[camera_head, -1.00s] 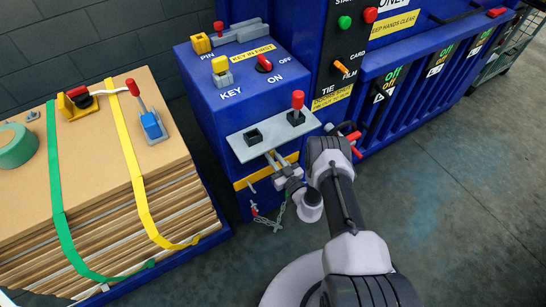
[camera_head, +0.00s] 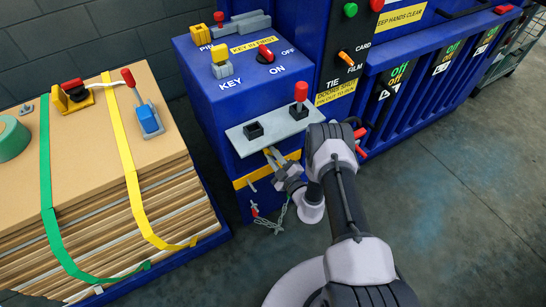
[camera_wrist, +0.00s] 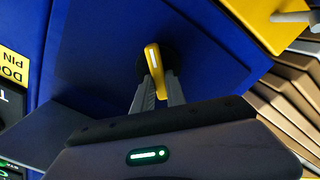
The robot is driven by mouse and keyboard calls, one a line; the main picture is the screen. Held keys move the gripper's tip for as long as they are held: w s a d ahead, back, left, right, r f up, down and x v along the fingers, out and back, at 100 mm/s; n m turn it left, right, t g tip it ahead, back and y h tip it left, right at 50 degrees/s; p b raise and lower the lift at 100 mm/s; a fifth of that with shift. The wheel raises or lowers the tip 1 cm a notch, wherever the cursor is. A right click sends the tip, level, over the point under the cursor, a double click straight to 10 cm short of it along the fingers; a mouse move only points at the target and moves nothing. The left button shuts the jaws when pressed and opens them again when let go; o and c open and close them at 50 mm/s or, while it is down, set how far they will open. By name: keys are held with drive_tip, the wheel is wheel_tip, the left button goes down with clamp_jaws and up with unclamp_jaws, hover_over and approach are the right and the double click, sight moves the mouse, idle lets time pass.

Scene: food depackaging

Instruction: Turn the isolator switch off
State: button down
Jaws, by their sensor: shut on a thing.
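A yellow switch handle (camera_wrist: 152,60) on a round black base sits on a blue panel in the wrist view. My gripper (camera_wrist: 158,84) is shut on this handle, with a finger on each side of its lower part. In the head view my gripper (camera_head: 272,159) is at the front of the blue control box (camera_head: 217,128), below the grey shelf. The handle is small and partly hidden by the fingers there. A red knob (camera_head: 265,54) between ON and OFF labels is on top of the box, away from my gripper.
The grey shelf (camera_head: 275,129) overhangs my gripper and carries a red-topped lever (camera_head: 300,93). A chain (camera_head: 280,217) hangs below. The strapped cardboard stack (camera_head: 90,200) stands left; the floor at right (camera_head: 455,200) is clear.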

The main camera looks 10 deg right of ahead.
drive_tip(key=shift+s+a+f+n+b, duration=0.15)
drive_tip(key=shift+n+b, duration=0.3)
drive_tip(key=shift+n, duration=0.95)
drive_tip(key=shift+w+d+f+n+b, duration=0.15)
drive_tip(key=shift+n+b, duration=0.25)
drive_tip(key=shift+n, duration=1)
drive_tip(key=shift+s+a+f+n+b, duration=0.15)
drive_tip(key=shift+n+b, duration=0.3)
drive_tip(key=shift+n, duration=1.25)
drive_tip(key=c, duration=1.4)
unclamp_jaws()
drive_tip(key=shift+o, duration=0.2)
